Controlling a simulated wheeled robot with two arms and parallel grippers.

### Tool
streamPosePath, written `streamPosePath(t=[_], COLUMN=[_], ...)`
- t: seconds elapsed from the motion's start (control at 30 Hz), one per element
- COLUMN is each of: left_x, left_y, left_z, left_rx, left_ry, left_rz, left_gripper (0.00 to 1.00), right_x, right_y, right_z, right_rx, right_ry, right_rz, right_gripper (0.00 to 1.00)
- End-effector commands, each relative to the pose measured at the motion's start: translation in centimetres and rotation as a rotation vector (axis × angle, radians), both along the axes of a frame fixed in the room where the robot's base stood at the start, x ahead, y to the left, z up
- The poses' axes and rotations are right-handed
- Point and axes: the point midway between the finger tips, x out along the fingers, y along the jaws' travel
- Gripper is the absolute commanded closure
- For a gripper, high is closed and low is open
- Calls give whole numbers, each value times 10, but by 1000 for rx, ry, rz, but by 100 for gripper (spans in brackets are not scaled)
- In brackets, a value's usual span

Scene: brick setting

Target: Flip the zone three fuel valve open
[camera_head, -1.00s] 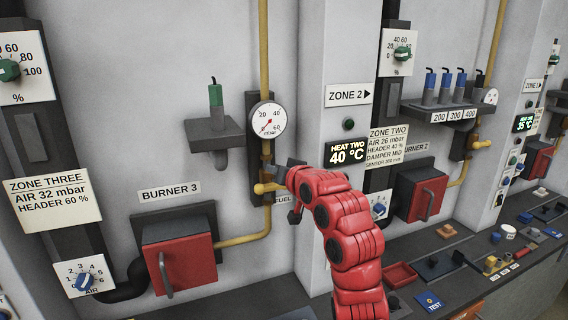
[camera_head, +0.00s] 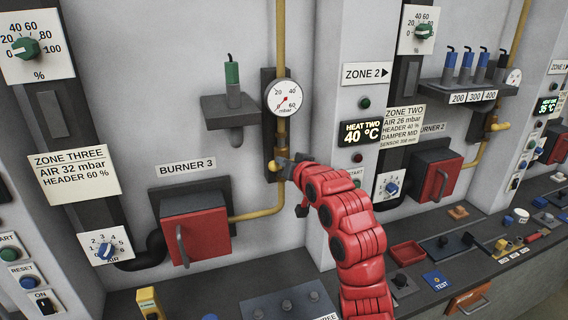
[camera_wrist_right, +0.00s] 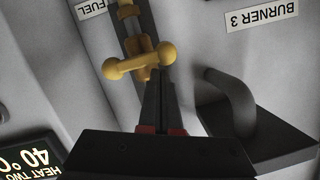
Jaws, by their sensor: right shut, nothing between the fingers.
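The zone three fuel valve is a yellow handle (camera_head: 273,166) on the yellow pipe below the round gauge, beside the BURNER 3 box. In the right wrist view the handle (camera_wrist_right: 140,60) is a bar with rounded ends lying across the pipe. My right gripper (camera_head: 286,164) is at the valve in the head view, partly covering it. In the right wrist view its closed fingers (camera_wrist_right: 158,88) are empty and point at the handle, close under its middle and right part. I cannot tell whether they touch. My left gripper is not in view.
The red BURNER 3 box (camera_head: 195,238) with its handle stands left of the valve. The gauge (camera_head: 284,98) and a grey shelf (camera_head: 230,108) are above. The HEAT TWO display (camera_head: 361,133) is on the pillar to the right. A counter with controls runs below.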

Motion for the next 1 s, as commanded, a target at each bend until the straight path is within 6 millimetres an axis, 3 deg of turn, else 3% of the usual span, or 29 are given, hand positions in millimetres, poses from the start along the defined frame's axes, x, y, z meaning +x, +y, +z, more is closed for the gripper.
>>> streamPosePath(t=[1.0], left_x=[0], left_y=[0], left_z=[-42], left_rx=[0], left_ry=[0], left_rz=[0], left_gripper=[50], right_x=[-2], right_y=[6], right_z=[-9], right_rx=[-195], right_ry=[-63], right_rz=[2], right_gripper=[100])
